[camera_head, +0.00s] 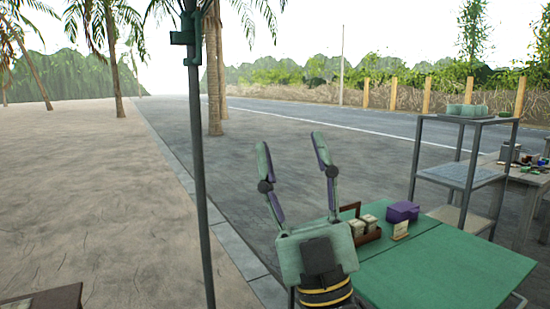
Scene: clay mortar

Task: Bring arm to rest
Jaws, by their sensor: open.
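My gripper (292,143) is in the lower middle of the head view. Its two fingers point up and stand wide apart, with nothing between them. It is raised in front of the left end of a green table (437,272) and hides part of that end. Only the wrist end of my arm shows, at the bottom edge.
On the table are a wooden carrier (371,234) with containers, a small card (400,231) and a purple box (402,211). A metal shelf (468,178) stands behind at right. A dark pole (203,200) rises left of my gripper. Open paving lies beyond.

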